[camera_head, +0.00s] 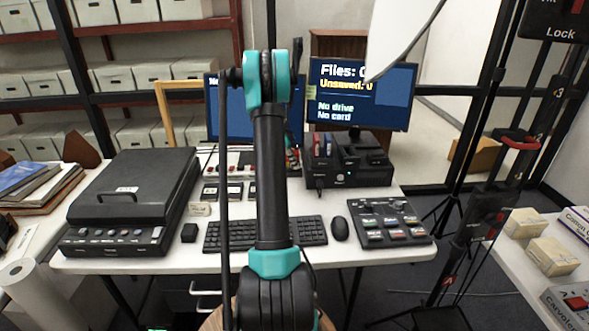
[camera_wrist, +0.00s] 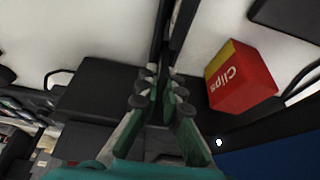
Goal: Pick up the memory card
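In the head view my arm runs up the middle and hides part of the desk. I cannot make out the memory card for certain. Small red and dark items (camera_head: 245,161) lie on the desk behind my arm, too small to identify. The right monitor (camera_head: 360,93) reads "No drive" and "No card".
The white desk (camera_head: 400,250) holds a black scanner-like case (camera_head: 135,190), a keyboard (camera_head: 300,231), a mouse (camera_head: 340,229), a button panel (camera_head: 388,220) and a black dock (camera_head: 350,165). A red and yellow "Clips" box (camera_wrist: 240,80) is beside my fingers in the wrist view. Shelves stand behind.

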